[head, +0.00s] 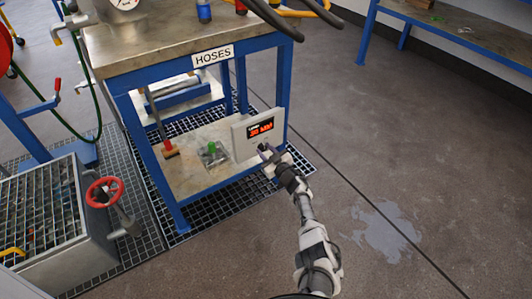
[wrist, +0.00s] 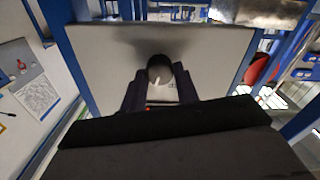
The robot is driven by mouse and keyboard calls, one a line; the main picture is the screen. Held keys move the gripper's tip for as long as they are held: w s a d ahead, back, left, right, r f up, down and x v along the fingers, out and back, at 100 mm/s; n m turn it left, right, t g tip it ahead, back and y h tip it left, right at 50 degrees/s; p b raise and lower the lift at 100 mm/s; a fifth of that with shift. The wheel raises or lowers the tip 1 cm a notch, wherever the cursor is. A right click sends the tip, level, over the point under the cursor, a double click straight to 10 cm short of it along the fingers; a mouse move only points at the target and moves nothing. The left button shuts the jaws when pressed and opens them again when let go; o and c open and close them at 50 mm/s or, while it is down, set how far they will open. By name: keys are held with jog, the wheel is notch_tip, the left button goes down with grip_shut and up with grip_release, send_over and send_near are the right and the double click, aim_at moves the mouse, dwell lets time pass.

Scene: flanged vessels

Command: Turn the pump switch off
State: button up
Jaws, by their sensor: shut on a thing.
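The pump switch is a dark round knob (wrist: 160,66) on the face of a pale grey panel (wrist: 105,50), in the middle of the wrist view. A thin light mark shows at the knob's lower part; which setting it points to I cannot tell. In the head view the panel (head: 240,146) is fixed at the right end of the blue-framed bench and has a lit red display (head: 260,127), its text too small to read surely. My gripper (head: 264,150) is at the panel's lower right, its fingers (wrist: 160,82) on both sides of the knob, shut on it. The fingers partly hide the labels.
The steel-topped bench (head: 165,50) marked HOSES has a lower shelf (head: 190,185) with a brush and a green-topped item. A red handwheel (head: 104,192) stands at the left by a grated tank. The floor (head: 420,150) to the right is clear, with a wet patch.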

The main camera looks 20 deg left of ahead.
jog(key=n+b, duration=0.1)
jog(key=n, duration=0.4)
jog(key=shift+f+n+b, duration=0.15)
jog(key=shift+n+b, duration=0.15)
jog(key=n+b, duration=0.1)
jog(key=n, duration=0.4)
jog(key=shift+s+b, duration=0.1)
jog(key=shift+b, duration=0.2)
jog(key=shift+n, duration=0.4)
jog(key=o, duration=1)
jog(key=shift+c, duration=0.2)
jog(key=shift+s+d, duration=0.1)
